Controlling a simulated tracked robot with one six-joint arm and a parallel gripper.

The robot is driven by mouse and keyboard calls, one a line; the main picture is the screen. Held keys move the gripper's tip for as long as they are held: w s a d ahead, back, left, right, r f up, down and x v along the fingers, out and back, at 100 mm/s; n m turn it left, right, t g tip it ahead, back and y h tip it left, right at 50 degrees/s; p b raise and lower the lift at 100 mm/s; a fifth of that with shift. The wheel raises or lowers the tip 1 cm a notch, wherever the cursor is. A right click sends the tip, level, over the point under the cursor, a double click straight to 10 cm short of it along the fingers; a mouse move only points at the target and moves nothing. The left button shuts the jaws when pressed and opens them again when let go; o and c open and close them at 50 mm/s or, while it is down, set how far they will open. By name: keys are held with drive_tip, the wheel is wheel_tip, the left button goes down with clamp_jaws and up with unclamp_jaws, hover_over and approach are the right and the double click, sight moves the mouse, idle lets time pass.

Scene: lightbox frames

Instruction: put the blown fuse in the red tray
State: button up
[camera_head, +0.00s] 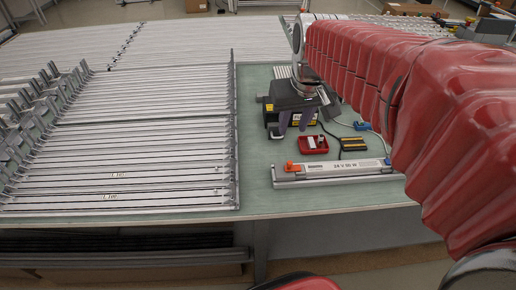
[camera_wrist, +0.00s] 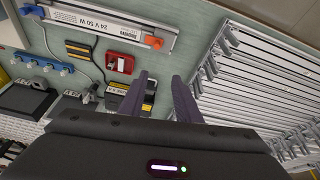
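A small red tray (camera_head: 313,150) lies on the green bench; it also shows in the wrist view (camera_wrist: 111,66), with small pale pieces inside that are too small to identify. I cannot make out a blown fuse for certain. A black block with yellow stripes (camera_head: 353,144) lies just right of the tray in the head view. A black box with a yellow label (camera_head: 302,120) stands behind my fingers and is partly hidden by them. My gripper (camera_wrist: 158,86) is open, its two dark fingers apart with nothing between them; in the head view it is above the bench, behind the tray.
A silver lamp unit marked 24 V 50 W (camera_head: 345,167) lies along the bench front, with an orange end. A blue connector row and cables (camera_wrist: 42,64) lie beside the striped block. Racks of silver rails (camera_head: 130,140) fill the left.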

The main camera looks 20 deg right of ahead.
drive_tip(key=s+a+f+n+t, duration=0.1)
drive_tip(key=s+a+f, duration=0.2)
drive_tip(key=s+a, duration=0.6)
drive_tip(key=s, duration=0.3)
drive_tip(key=shift+s+a+t+y, duration=0.35)
drive_tip(key=shift+a+t+y, duration=0.05)
drive_tip(key=shift+o, duration=0.4)
